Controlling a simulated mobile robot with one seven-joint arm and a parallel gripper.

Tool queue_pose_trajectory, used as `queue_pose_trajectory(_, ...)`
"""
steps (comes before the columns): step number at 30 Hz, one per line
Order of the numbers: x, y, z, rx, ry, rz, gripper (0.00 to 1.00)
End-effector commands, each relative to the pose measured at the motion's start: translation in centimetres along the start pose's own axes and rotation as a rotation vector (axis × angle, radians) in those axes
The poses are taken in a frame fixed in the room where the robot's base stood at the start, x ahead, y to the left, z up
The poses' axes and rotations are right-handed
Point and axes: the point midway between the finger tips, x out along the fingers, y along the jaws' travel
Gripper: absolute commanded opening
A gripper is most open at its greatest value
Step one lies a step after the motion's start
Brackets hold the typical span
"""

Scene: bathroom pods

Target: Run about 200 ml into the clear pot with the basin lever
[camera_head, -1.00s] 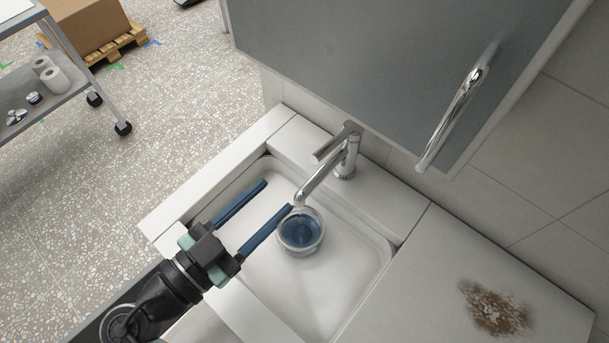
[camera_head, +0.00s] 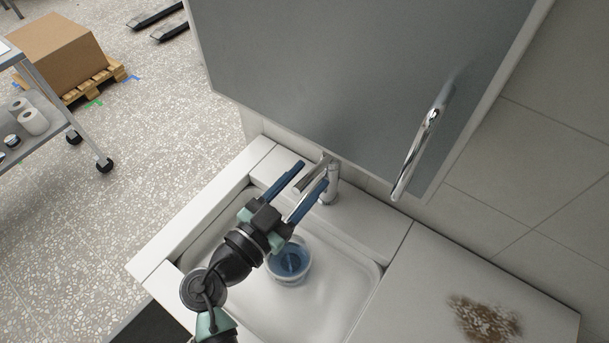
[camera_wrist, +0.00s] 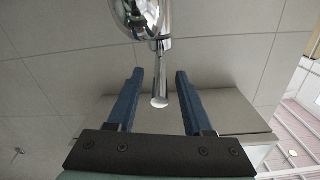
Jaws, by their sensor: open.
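The clear pot (camera_head: 290,264) stands upright in the basin (camera_head: 335,290), partly hidden by my gripper. Its inside looks blue; I cannot tell the liquid level. The chrome tap (camera_head: 330,188) rises from the basin's back ledge. Its spout is mostly hidden behind my fingers. My gripper (camera_head: 314,172) is open with its two blue fingers up at the tap's lever (camera_head: 311,177). In the wrist view the chrome lever (camera_wrist: 161,85) lies between the open fingers, with visible gaps on both sides. No water stream is visible.
A grey panel (camera_head: 350,80) with a chrome rail (camera_head: 424,140) overhangs behind the tap. The counter right of the basin carries a brown stain (camera_head: 484,318) and is otherwise clear. A trolley (camera_head: 50,115) with paper rolls stands far left.

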Motion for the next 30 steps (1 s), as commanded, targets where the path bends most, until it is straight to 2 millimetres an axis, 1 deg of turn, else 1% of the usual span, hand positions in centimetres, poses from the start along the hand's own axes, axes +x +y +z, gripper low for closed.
queue_pose_trajectory(8,0.14,-0.02,0.04,0.000,0.000,-0.001,0.51)
queue_pose_trajectory(9,0.13,-0.02,0.04,0.000,0.000,-0.001,0.44)
queue_pose_trajectory(11,0.13,-0.02,0.04,0.000,0.000,-0.001,0.33)
queue_pose_trajectory(15,0.11,-0.02,0.04,0.000,0.000,-0.001,0.08)
queue_pose_trajectory(16,0.11,-0.02,0.04,0.000,0.000,-0.001,0.02)
queue_pose_trajectory(17,0.11,-0.02,0.03,0.000,0.000,-0.001,0.00)
queue_pose_trajectory(30,0.09,-0.03,0.04,0.000,-0.001,-0.001,0.00)
